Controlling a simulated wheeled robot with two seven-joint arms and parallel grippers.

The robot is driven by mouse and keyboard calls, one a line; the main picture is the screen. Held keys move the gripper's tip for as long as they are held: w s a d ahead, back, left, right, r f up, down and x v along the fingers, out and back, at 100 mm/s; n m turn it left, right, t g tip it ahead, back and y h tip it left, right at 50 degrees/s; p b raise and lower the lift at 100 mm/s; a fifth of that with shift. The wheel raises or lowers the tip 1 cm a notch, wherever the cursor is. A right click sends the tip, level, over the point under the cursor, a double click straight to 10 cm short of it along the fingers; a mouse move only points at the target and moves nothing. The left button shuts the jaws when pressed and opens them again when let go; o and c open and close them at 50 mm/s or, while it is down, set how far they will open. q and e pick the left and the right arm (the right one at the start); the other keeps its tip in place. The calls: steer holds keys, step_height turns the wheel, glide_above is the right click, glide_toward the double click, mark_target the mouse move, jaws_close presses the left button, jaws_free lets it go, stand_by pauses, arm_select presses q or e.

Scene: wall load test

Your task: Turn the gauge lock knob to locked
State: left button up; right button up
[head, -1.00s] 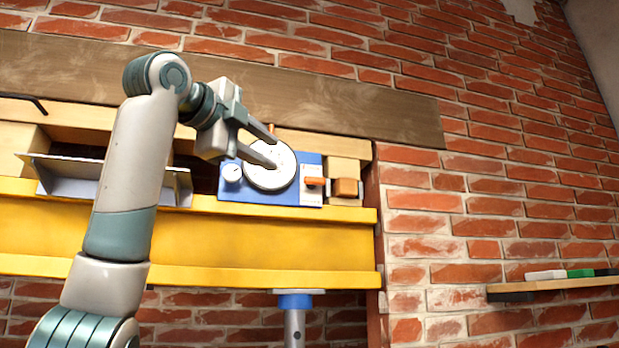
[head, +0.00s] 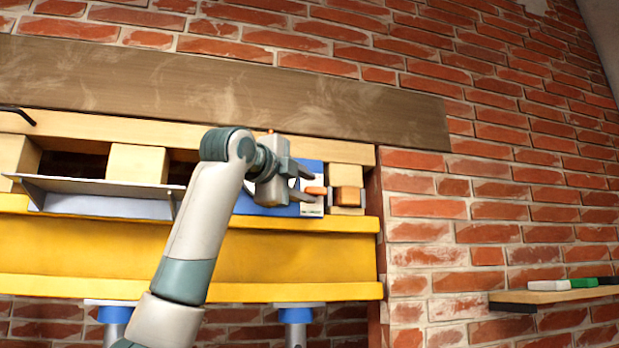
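The blue gauge panel (head: 268,209) sits on the yellow beam, largely hidden behind my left arm and gripper. Its white dial is hidden. On the panel's right end is a white label plate (head: 312,210) with an orange lock knob (head: 317,190), its bar lying about horizontal. My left gripper (head: 309,186) points right, its two fingers apart, with the tips at the knob's left part, one above and one below. I cannot tell whether they touch it. My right gripper is not in view.
The yellow beam (head: 300,250) runs below on blue-topped props. A grey metal shelf (head: 100,190) lies left. A wooden ledge (head: 560,296) with white and green items is at lower right.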

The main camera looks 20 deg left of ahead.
mark_target(314, 192)
arm_select(q)
steer(key=shift+w+d+p, duration=0.2)
steer(key=shift+w+p, duration=0.15)
steer(key=shift+w, duration=0.7)
steer(key=shift+s, duration=0.1)
steer(key=shift+c, duration=0.4)
jaws_close()
steer(key=shift+f, duration=0.1)
